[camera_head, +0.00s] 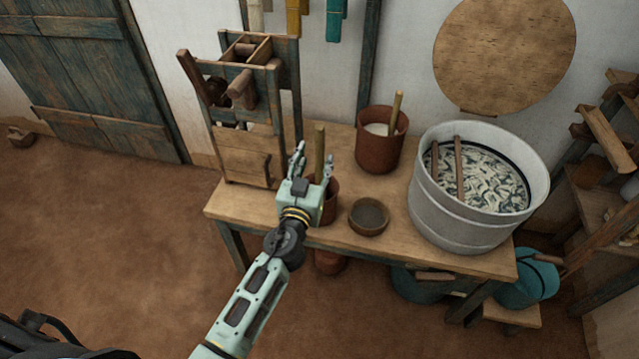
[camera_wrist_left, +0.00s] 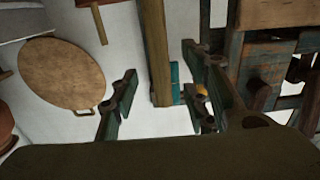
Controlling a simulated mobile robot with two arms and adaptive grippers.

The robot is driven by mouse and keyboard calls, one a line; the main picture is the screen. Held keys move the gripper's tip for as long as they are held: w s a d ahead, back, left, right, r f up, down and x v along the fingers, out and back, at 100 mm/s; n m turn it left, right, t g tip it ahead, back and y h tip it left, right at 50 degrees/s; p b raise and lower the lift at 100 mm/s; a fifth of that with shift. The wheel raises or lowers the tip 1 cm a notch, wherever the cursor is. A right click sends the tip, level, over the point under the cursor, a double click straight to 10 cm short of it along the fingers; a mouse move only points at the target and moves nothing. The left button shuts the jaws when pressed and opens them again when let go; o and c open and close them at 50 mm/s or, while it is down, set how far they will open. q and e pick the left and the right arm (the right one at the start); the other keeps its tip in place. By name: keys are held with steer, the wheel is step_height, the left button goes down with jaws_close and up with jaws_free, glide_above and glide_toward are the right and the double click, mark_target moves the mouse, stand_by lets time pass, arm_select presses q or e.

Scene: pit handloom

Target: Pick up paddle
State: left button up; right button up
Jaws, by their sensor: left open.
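A straight wooden handle, taken as the paddle (camera_head: 320,142), stands upright in a small brown pot (camera_head: 330,205) on the wooden table. Its lower end is hidden by the pot and my gripper. My left gripper (camera_head: 314,157) is open at the handle, one finger on each side. In the left wrist view the handle (camera_wrist_left: 157,50) runs down from the top edge, between the open fingers, with gaps visible on both sides. My right gripper is not in view.
A taller brown pot (camera_head: 380,148) with another stick stands behind. A shallow bowl (camera_head: 369,217) sits right of the gripper, near the front edge. A large metal tub (camera_head: 440,210) fills the table's right. A wooden frame device (camera_head: 243,165) stands close at left.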

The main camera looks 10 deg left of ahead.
mark_target(318, 151)
arm_select(q)
steer(key=w, duration=0.5)
steer(key=shift+w+f, duration=0.1)
steer(key=shift+w, duration=0.3)
steer(key=shift+c, duration=0.4)
jaws_close()
